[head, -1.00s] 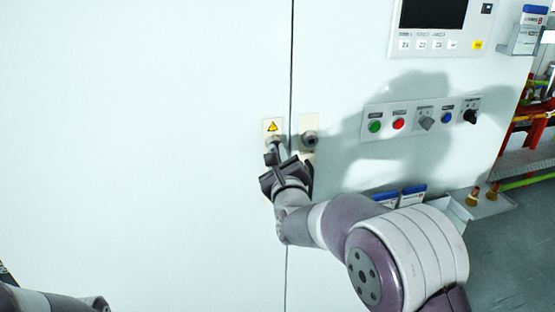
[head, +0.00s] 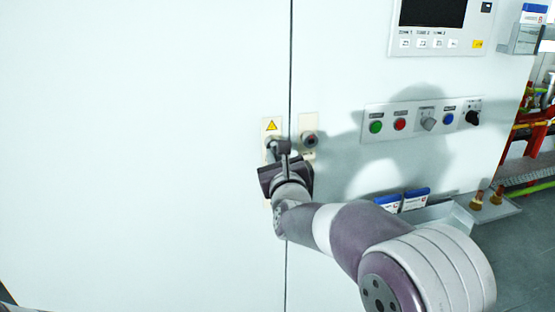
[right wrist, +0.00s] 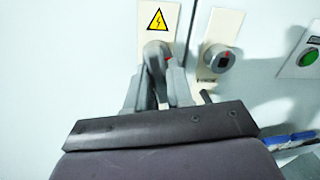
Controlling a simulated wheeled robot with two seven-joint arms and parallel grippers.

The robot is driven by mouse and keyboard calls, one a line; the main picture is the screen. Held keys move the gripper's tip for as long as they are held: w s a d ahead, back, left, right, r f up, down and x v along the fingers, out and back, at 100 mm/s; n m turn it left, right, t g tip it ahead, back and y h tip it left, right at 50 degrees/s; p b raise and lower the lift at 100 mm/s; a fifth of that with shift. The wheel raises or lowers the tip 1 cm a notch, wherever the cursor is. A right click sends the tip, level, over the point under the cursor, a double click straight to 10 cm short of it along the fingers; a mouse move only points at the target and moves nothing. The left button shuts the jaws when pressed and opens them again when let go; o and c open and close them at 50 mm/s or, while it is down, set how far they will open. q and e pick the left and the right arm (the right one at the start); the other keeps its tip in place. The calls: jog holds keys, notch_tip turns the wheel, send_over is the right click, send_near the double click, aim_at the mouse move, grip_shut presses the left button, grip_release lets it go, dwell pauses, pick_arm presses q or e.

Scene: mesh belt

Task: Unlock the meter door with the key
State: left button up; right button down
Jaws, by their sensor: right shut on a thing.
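The meter door is a pale cabinet front (head: 150,90) with a dark vertical seam. Left of the seam is a lock plate (head: 271,126) with a yellow warning triangle; it also shows in the right wrist view (right wrist: 157,18). My right gripper (head: 279,150) is at the lock below the triangle. My left gripper is out of view.
A second round lock (head: 310,140) with a red mark sits just right of the seam. Further right are a button panel (head: 412,121), a display (head: 433,13) and a low tray (head: 440,215) with blue-labelled items. The door surface to the left is clear.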

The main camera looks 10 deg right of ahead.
jog(key=shift+f+m+b, duration=0.25)
jog(key=shift+m+b, duration=0.4)
jog(key=shift+b, duration=0.2)
jog(key=shift+f+m+b, duration=0.25)
jog(key=shift+m+b, duration=0.4)
jog(key=shift+b, duration=0.2)
jog(key=shift+r+m+g, duration=0.15)
jog(key=shift+m+g, duration=0.15)
jog(key=shift+w+b, duration=0.15)
jog(key=shift+b, duration=0.5)
jog(key=shift+r, duration=0.1)
jog(key=c, duration=1.2)
grip_release()
jog(key=shift+o, duration=1.4)
jog(key=shift+w+d, duration=0.1)
jog(key=shift+w, duration=0.1)
jog(key=shift+s+r, duration=0.1)
